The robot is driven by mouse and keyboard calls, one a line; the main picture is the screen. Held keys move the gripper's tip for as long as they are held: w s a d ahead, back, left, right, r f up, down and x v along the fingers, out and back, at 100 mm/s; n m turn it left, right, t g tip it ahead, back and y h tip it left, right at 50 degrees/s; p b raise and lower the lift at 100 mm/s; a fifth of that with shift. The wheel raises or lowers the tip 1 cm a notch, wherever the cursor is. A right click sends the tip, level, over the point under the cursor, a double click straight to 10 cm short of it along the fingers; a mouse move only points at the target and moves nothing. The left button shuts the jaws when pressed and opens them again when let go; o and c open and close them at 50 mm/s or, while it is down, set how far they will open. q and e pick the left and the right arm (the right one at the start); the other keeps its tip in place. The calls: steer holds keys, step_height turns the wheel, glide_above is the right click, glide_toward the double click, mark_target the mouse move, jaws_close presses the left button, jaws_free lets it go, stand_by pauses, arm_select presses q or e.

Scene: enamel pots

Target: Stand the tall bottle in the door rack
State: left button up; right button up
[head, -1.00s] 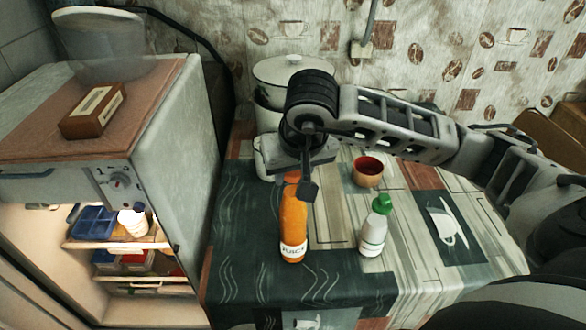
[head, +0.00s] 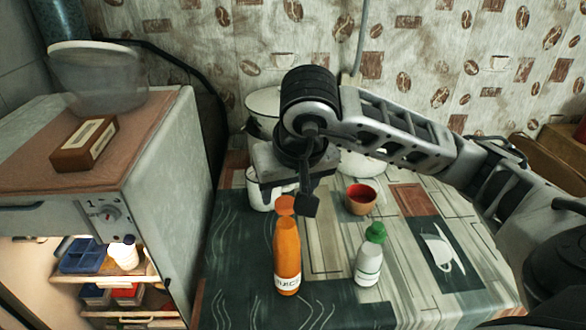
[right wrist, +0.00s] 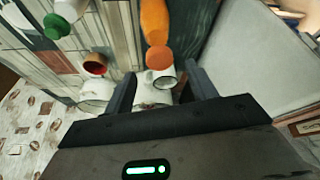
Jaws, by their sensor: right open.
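The tall bottle is an orange juice bottle (head: 287,255) with an orange cap and a white label. It stands upright on the table in the head view. In the right wrist view the orange bottle (right wrist: 155,22) shows at the top centre, beyond the fingertips. My right gripper (head: 288,199) is open and empty, close to the bottle's cap; I cannot tell whether it touches. Its two fingers also show in the right wrist view (right wrist: 162,88), apart. The open fridge (head: 165,215) is at the left. I cannot make out its door rack. My left gripper is not in view.
A white bottle with a green cap (head: 369,258) stands right of the juice bottle. A red-lined cup (head: 361,198) and white pots (head: 262,104) are behind. A wooden box (head: 84,145) and a translucent bowl (head: 97,75) sit on the fridge. The front of the table is clear.

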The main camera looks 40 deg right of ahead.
steer(key=v, duration=0.6)
steer(key=shift+r+p, duration=0.3)
steer(key=shift+p, duration=0.05)
steer(key=shift+s, duration=0.15)
